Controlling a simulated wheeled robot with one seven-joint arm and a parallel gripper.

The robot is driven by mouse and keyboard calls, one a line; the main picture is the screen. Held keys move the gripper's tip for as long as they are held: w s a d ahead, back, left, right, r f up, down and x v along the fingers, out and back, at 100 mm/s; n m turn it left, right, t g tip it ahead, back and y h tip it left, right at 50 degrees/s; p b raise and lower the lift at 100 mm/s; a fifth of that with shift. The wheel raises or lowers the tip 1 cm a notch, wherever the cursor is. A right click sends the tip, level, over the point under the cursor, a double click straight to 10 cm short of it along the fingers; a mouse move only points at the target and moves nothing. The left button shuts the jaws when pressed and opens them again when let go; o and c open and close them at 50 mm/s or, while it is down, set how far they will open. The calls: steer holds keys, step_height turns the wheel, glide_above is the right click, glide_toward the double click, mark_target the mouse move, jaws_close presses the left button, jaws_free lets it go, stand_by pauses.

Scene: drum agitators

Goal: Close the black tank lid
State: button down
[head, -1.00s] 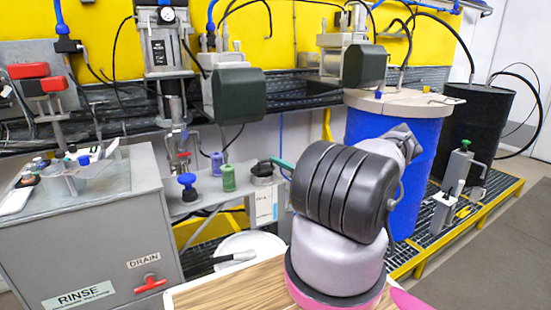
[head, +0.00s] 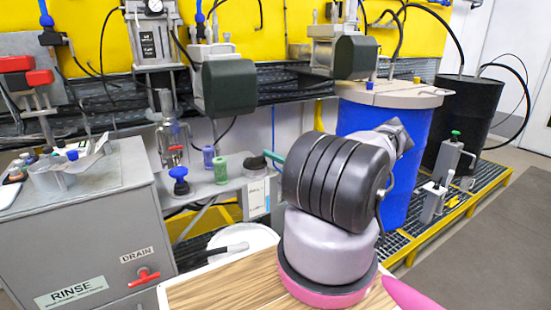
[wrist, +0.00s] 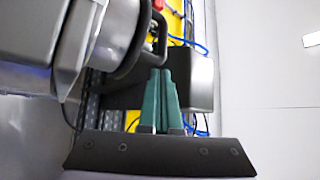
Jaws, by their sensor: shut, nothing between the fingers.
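The black tank (head: 466,125) is a dark drum at the far right in the head view, behind the blue drum. Its top (head: 470,79) is seen nearly edge-on with hoses close by, and I cannot tell how its lid stands. My gripper (wrist: 162,72) has two green fingers, pressed together and empty in the wrist view. In the head view only a green fingertip (head: 272,158) shows left of my arm; the rest is hidden behind it. The gripper is well to the left of the black tank and apart from it.
A blue drum (head: 388,165) with a beige lid (head: 390,93) stands between my arm and the black tank. Grey canisters (head: 452,155) stand on the yellow-edged platform before the tank. A grey rinse cabinet (head: 80,225) is at left. Floor (head: 490,240) at right is clear.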

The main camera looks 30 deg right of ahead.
steer(key=d+f, duration=0.4)
steer(key=d, duration=0.5)
step_height(320, 180, up, 19)
steer(key=n+g+h, duration=0.4)
steer(key=g+h, duration=0.1)
steer(key=g, duration=0.9)
glide_above(254, 163)
steer(key=s+a, duration=0.3)
steer(key=a, duration=0.4)
steer(key=s+a+r+h, duration=0.4)
steer(key=a+r, duration=0.1)
steer(key=r, duration=0.2)
steer(key=s+a+r+m+t+h, duration=0.1)
steer(key=s+a+r+m+h, duration=0.15)
steer(key=s+r, duration=0.45)
steer(key=s+a+r+m+t+h, duration=0.1)
steer(key=s+a+r+h, duration=0.25)
steer(key=s+r, duration=0.4)
steer(key=s+r+m+t, duration=0.1)
steer(key=s+t, duration=0.1)
steer(key=s, duration=0.6)
steer(key=s+r+m+t+h, duration=0.1)
steer(key=s+t, duration=0.2)
steer(key=s, duration=0.5)
steer(key=shift+d+m, duration=0.3)
steer(key=shift+m, duration=0.05)
